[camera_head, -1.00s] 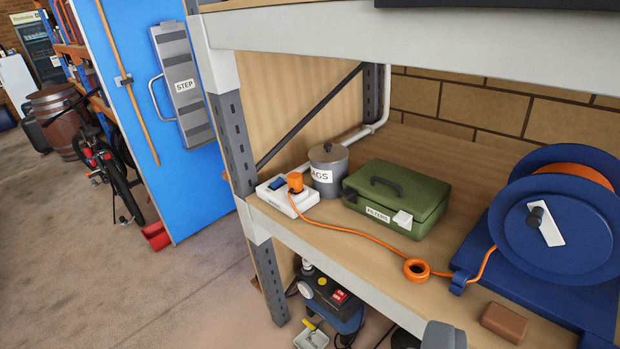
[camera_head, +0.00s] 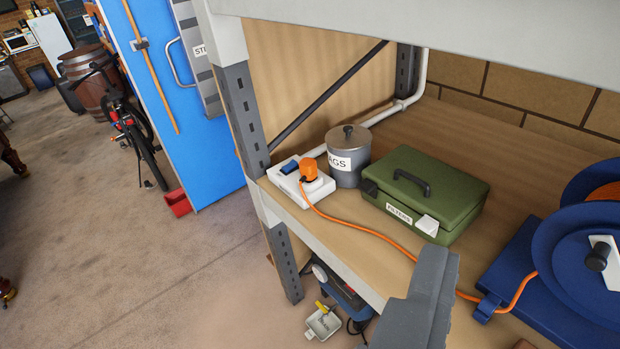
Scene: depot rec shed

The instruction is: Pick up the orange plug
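The orange plug (camera_head: 308,168) stands upright in a white socket block (camera_head: 312,190) at the left front of the wooden shelf. A blue switch or plug (camera_head: 290,167) sits beside it on the block. An orange cable (camera_head: 361,231) runs from the plug along the shelf towards a blue cable reel (camera_head: 585,255) at the right. My gripper (camera_head: 432,275) shows as a grey shape at the bottom, right of centre, in front of the shelf and well apart from the plug. Its fingers cannot be told apart, so its opening is unclear. It hides part of the cable.
A grey lidded tin (camera_head: 347,163) stands just behind the plug, and a green box (camera_head: 455,199) to its right. A grey shelf post (camera_head: 243,120) rises close on the left. The upper shelf beam (camera_head: 430,33) hangs above. Open floor lies left.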

